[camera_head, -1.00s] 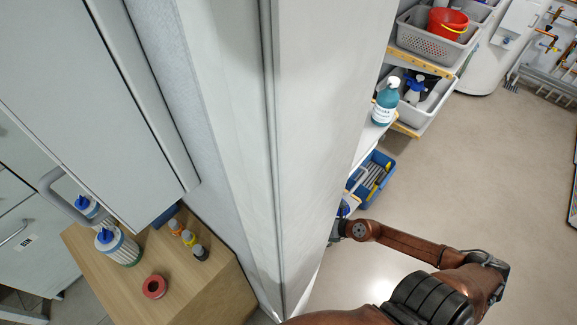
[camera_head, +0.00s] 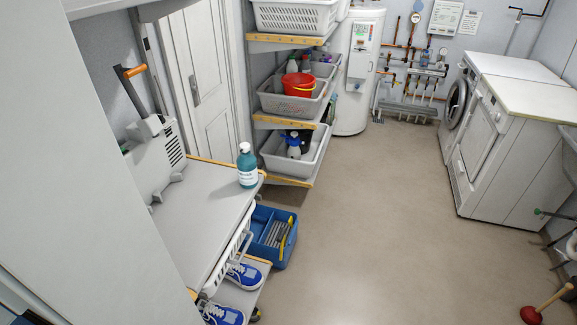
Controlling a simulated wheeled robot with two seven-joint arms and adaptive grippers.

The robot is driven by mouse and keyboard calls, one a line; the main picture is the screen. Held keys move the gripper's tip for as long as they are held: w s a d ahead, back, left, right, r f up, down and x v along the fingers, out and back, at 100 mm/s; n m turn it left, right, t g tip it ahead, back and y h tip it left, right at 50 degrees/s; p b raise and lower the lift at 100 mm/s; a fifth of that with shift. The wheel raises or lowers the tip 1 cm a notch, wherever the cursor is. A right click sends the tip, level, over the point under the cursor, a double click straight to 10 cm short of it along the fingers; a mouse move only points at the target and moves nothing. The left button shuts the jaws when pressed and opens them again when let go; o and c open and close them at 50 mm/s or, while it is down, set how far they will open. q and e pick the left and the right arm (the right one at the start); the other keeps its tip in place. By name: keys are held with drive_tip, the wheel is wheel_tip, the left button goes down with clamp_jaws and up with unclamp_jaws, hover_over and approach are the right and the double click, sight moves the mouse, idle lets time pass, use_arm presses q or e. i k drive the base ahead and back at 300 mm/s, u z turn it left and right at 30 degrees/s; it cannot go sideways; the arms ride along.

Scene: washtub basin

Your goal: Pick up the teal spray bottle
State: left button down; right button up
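The teal spray bottle (camera_head: 247,168) stands upright near the right edge of a grey-topped shelf unit (camera_head: 196,222). It has a pale top and a white label. Nothing touches it that I can see. Neither of my grippers shows in the head view now.
A grey appliance (camera_head: 156,160) stands on the same top, left of the bottle. Below are a blue caddy (camera_head: 272,236) and blue shoes (camera_head: 243,276). Shelves with grey baskets (camera_head: 296,150) stand behind. A large pale panel (camera_head: 85,170) fills the left. The floor (camera_head: 380,200) is open.

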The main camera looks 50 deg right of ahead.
sight(246, 163)
drive_tip(key=z, duration=0.25)
drive_tip(key=i, duration=0.4)
drive_tip(key=z, duration=1.1)
drive_tip(key=k, duration=0.5)
drive_tip(key=z, duration=1.3)
drive_tip(key=i, duration=2.4)
drive_tip(key=u, duration=3.6)
